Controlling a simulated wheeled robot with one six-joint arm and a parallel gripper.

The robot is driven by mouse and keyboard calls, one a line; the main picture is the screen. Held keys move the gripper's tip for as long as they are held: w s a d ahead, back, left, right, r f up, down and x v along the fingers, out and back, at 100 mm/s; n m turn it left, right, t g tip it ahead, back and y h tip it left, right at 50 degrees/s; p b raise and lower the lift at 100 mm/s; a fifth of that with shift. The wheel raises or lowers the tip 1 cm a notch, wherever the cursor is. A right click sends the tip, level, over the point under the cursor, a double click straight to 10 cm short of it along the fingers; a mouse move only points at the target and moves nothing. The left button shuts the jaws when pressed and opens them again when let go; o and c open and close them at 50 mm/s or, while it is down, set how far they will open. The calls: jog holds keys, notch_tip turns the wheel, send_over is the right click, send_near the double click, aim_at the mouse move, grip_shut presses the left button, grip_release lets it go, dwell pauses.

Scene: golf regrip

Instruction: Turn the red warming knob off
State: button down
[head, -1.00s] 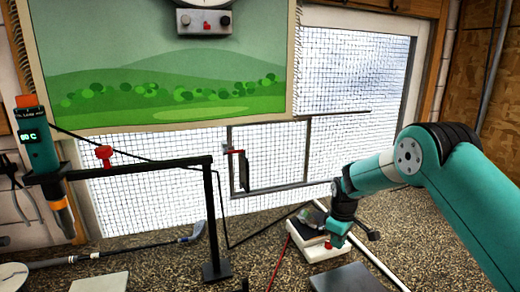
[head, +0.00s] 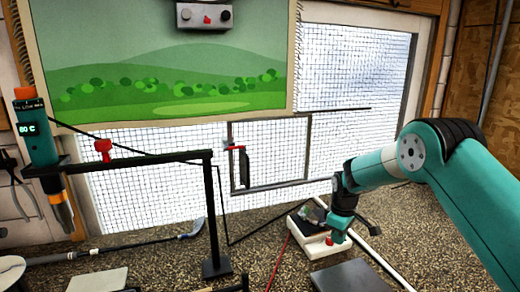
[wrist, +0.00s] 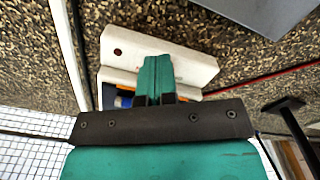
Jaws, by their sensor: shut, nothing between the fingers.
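My gripper (head: 338,238) is shut and empty, pointing down at the box. Its closed teal fingertips (wrist: 155,62) overlap the box face in the wrist view. Whether they touch it cannot be told.
A black stand (head: 212,215) with a red clamp (head: 103,150) stands left. A teal heat tool (head: 38,140) reading 80 C hangs at the far left. A grey plate (head: 345,279) lies in front of the box. A red wire (head: 279,262) runs beside the box.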

jog(key=shift+s+f, duration=0.15)
jog(key=shift+f, duration=0.45)
jog(key=shift+s+d, duration=0.15)
jog(key=shift+d, duration=0.1)
notch_tip(320, 180, up, 6)
jog(key=p, duration=0.3)
jog(key=shift+w+p, duration=0.2)
jog(key=shift+p, duration=0.2)
jog(key=shift+r, duration=0.1)
